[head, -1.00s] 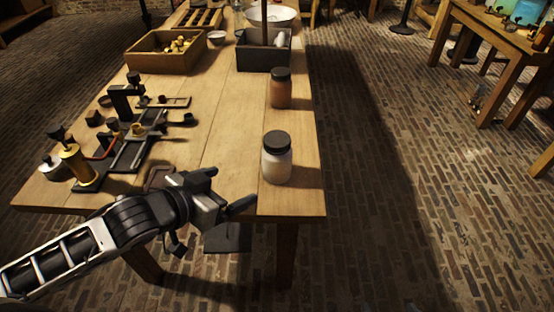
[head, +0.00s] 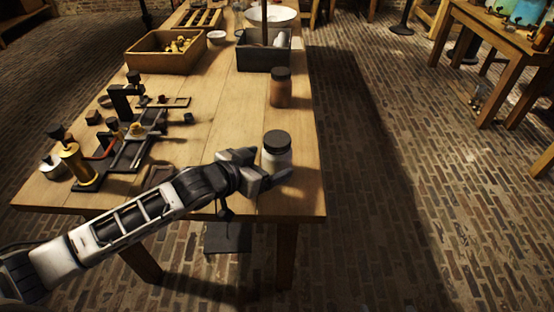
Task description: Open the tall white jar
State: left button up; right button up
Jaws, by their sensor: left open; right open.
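A white jar (head: 277,159) with a dark lid (head: 277,141) stands upright near the front right corner of the wooden table. The lid is on it. My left gripper (head: 268,168) is open, its fingers at the jar's left and front side. One finger covers part of the jar's lower body. I cannot tell whether the fingers touch the jar. A brown jar (head: 280,92) with a dark lid stands farther back on the same side. My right gripper is not in view.
The wooden table (head: 225,120) carries a black metal apparatus (head: 128,135) and a brass cylinder (head: 77,165) on the left. A wooden crate (head: 135,62) and a dark bin (head: 262,62) stand farther back. The table's middle is clear.

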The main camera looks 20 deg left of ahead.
aim_at(269, 151)
pick_arm(q)
jog(key=x, duration=0.4)
jog(key=shift+w+d+f, duration=0.1)
jog(key=shift+d, duration=0.1)
jog(key=c, duration=1.3)
jog(key=shift+r, duration=0.4)
notch_tip(269, 151, up, 3)
jog(key=shift+f, duration=0.2)
jog(key=s+d+r, duration=0.1)
jog(key=s+r, duration=0.2)
jog(key=s, duration=0.1)
jog(key=s+d+r, duration=0.1)
jog(key=s+r, duration=0.2)
jog(key=s, duration=0.2)
jog(key=s+d+r, duration=0.1)
jog(key=s+r, duration=0.2)
jog(key=s, duration=0.1)
jog(key=shift+s+d+r+p, duration=0.25)
jog(key=shift+d+r+p, duration=0.05)
jog(key=shift+d+r, duration=0.1)
